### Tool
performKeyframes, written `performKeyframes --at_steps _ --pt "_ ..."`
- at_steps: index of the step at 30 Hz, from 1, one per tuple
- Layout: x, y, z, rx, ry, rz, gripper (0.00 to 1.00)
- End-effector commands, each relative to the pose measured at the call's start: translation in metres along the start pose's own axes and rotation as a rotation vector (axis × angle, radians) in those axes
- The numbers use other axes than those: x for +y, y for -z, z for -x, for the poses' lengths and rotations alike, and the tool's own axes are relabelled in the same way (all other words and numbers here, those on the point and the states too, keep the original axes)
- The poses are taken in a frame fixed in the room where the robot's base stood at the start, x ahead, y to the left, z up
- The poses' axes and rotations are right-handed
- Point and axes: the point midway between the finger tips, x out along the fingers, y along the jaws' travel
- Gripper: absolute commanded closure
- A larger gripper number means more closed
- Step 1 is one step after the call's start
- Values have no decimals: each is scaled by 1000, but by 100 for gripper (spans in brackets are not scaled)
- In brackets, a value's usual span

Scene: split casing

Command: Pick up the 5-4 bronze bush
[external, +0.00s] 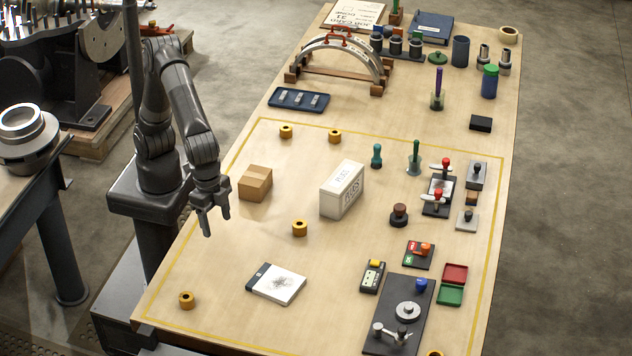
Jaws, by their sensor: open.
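Several short bronze-coloured ring bushes lie on the wooden table (215,270); any markings are too small to read, so I cannot tell which is 5-4. One bush (286,132) and another bush (335,136) sit near the yellow line's far edge. A third bush (299,229) is mid-table, below the white box. Another bush (186,300) is at the near left, and one more bush (435,354) is partly cut off at the bottom edge. My gripper (217,226) is open and empty, pointing down above the table's left edge, apart from every bush.
A cardboard box (255,183) stands right of my gripper, with a white box (341,190) beyond it. A white booklet (276,284) lies in front. Stamps, trays and a dark plate (381,316) crowd the right side. The near-left table surface is mostly clear.

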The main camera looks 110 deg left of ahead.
Motion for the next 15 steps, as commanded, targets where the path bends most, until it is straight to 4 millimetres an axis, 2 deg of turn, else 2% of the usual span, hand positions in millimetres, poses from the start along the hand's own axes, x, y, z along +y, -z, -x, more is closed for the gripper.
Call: performKeyframes --at_steps 1,3,7,10,15 --pt "28 0 -13 -21 -1 -16 37" --pt "59 -1 -26 -43 -1 -26 37" --pt "106 -8 -49 -79 1 -37 37" --pt "128 -13 -61 -97 4 -40 37" --pt "144 -17 -73 -109 7 -41 37"
